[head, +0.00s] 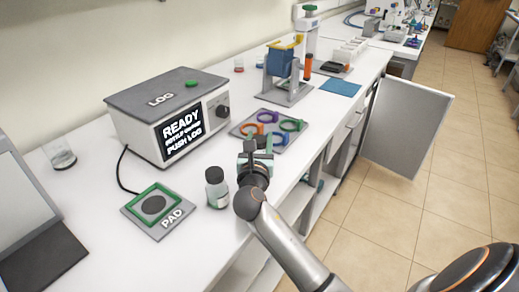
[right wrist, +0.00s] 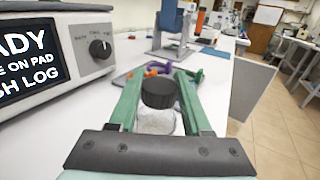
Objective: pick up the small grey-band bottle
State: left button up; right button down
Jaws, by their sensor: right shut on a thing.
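My right gripper (head: 256,162) is over the front of the bench. In the right wrist view its two green fingers (right wrist: 160,92) are shut on a small bottle with a black cap (right wrist: 158,93) and a pale body (right wrist: 155,121). The bottle looks upright; its band cannot be made out, and whether it touches the bench cannot be told. In the head view the gripper mostly hides it. Another black-capped bottle with a pale label (head: 217,190) stands on the bench just left of the gripper, apart from it. My left gripper is not in view.
A grey pad with a green frame (head: 141,208) lies left of the standing bottle. The LOG box (head: 150,132) with its lit screen stands behind. A tray of coloured rings (head: 247,131) and a blue block on a stand (head: 283,92) are farther back. The bench edge is close right.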

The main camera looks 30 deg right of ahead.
jog(key=shift+r, duration=0.5)
notch_tip(320, 180, up, 2)
jog(key=shift+r+p, duration=0.25)
jog(key=shift+p, duration=0.3)
jog(key=s+a+r+p, duration=0.2)
jog(key=s+a+r, duration=0.1)
jog(key=s+r, duration=0.6)
jog(key=s, duration=0.4)
jog(key=shift+s+a+r+p, duration=0.15)
jog(key=shift+s+r+p, duration=0.15)
jog(key=shift+s+p, duration=0.1)
jog(key=shift+w, duration=0.1)
jog(key=m, duration=0.7)
jog(key=shift+a+b, duration=0.15)
jog(key=shift+b, duration=0.25)
